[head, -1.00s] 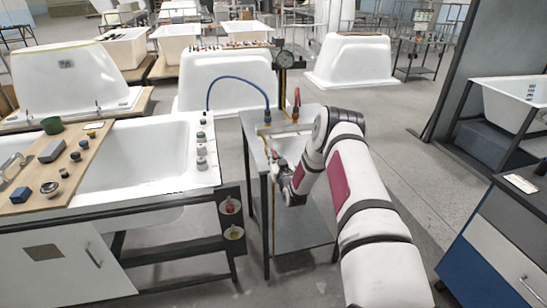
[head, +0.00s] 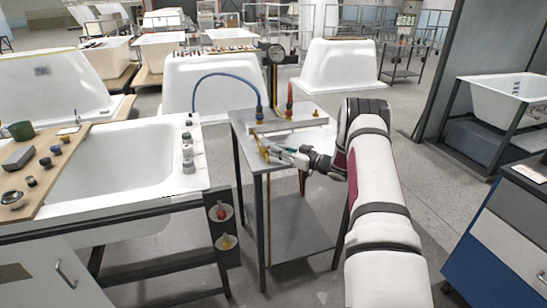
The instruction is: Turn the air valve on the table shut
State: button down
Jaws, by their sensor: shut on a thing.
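The grey metal table (head: 238,124) stands in the middle of the head view. The air valve (head: 263,147) appears as a small yellow part near the table's front left edge. My gripper (head: 273,151) comes in from the right, low over the tabletop, and its jaws are shut on the valve. The fingers cover part of the valve, and its exact turn angle is too small to read.
A blue and grey cabinet (head: 495,235) is at the right. Floor shows between table and cabinet.

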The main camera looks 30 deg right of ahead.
jog(key=shift+w+d+n+g+y+b, duration=0.2)
jog(key=shift+d+n+g+y+b, duration=0.1)
jog(key=shift+n+y+b, duration=0.25)
jog(key=shift+r, duration=0.1)
jog(key=c, duration=1.5)
grip_release()
jog(key=v, duration=1.2)
